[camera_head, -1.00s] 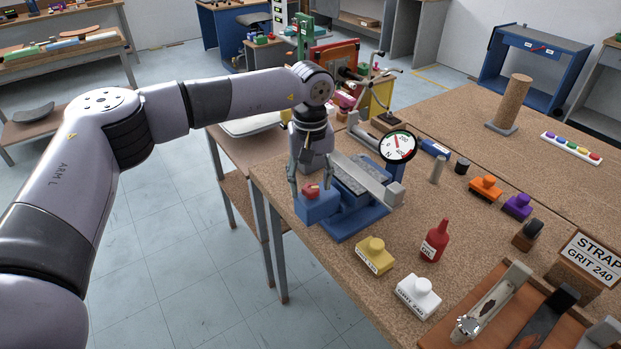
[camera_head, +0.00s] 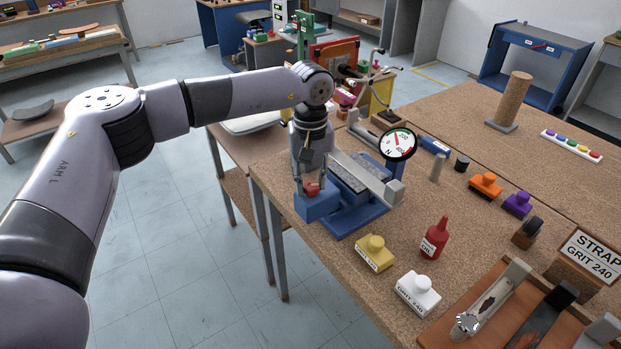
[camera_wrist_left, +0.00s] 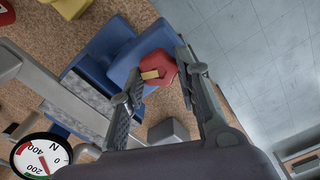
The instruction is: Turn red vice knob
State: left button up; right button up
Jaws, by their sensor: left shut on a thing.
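The red vice knob (camera_head: 312,188) sits on the blue end block of the blue vice (camera_head: 357,222) at the front left corner of the cork-topped bench. In the left wrist view the red knob (camera_wrist_left: 157,68) shows a small tan mark on its face. My left gripper (camera_head: 310,190) points down over the block, with its fingers closed in around the knob. In the left wrist view the gripper (camera_wrist_left: 155,85) has a finger on each side of the knob. A round force dial (camera_head: 397,145) stands behind the vice. My right gripper is in neither view.
A yellow block (camera_head: 374,254), a white grit block (camera_head: 418,294) and a red oil bottle (camera_head: 434,240) stand in front and right of the vice. A tray of tools (camera_head: 450,340) lies at the lower right. Open floor lies left of the bench.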

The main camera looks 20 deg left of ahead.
pick_arm(q)
jog(key=shift+n, duration=0.4)
jog(key=shift+c, duration=0.4)
jog(key=shift+f+n+b, duration=0.1)
jog(key=shift+n+b, duration=0.65)
jog(key=shift+n, duration=0.25)
jog(key=n+b, duration=0.1)
jog(key=n, duration=0.3)
jog(key=shift+a+b, duration=0.1)
jog(key=shift+b, duration=0.25)
jog(key=n+b, duration=0.1)
jog(key=n, duration=0.4)
jog(key=shift+s, duration=0.15)
jog(key=n+b, duration=0.1)
jog(key=n, duration=0.2)
jog(key=shift+n, duration=0.3)
jog(key=n, duration=0.3)
jog(key=shift+s+n+b, duration=0.1)
jog(key=shift+n+b, duration=0.2)
jog(key=shift+b, duration=0.1)
jog(key=n, duration=0.3)
jog(key=shift+n+b, duration=0.3)
jog(key=shift+n, duration=0.1)
jog(key=n, duration=0.4)
jog(key=shift+r, duration=0.2)
jog(key=shift+r+n+b, duration=0.1)
jog(key=shift+n+b, duration=0.3)
jog(key=shift+n, duration=1.1)
